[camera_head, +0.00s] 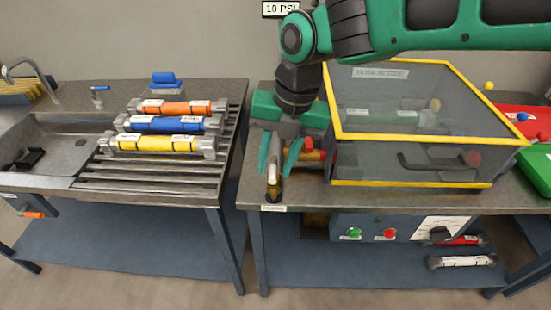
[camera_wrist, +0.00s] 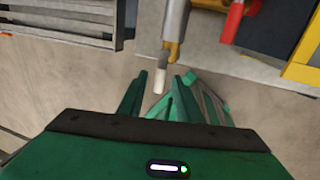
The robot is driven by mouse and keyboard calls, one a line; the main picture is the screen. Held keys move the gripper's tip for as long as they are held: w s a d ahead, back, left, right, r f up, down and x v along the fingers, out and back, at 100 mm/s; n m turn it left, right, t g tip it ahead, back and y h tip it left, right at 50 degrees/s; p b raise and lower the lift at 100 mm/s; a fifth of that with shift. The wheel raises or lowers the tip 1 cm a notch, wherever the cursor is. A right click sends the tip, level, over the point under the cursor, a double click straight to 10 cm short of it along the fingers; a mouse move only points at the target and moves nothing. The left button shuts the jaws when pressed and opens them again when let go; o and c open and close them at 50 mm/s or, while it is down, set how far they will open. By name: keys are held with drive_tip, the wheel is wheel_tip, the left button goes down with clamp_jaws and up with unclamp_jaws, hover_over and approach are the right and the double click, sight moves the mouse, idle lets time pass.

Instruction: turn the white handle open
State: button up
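The white handle (camera_wrist: 159,83) shows in the wrist view as a small white grip on a short grey stem. The stem joins a brass fitting (camera_wrist: 172,52) at the end of a grey cylinder. My gripper (camera_wrist: 160,84) is open, with one green finger on each side of the white handle and a visible gap on both sides. In the head view my gripper (camera_head: 279,156) points down at the left front of the right bench, by a grey and brass fitting.
A clear box with a yellow frame (camera_head: 400,180) stands right beside my gripper. A red handle (camera_wrist: 232,22) is close to the right of the fitting. Orange, blue and yellow cylinders (camera_head: 158,144) lie on the left bench's rack. A gap separates the benches.

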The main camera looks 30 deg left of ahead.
wheel_tip(320, 180, up, 10)
drive_tip(key=w+d, duration=0.1)
drive_tip(key=shift+d+r, duration=0.2)
drive_tip(key=shift+d, duration=0.2)
idle(0.3)
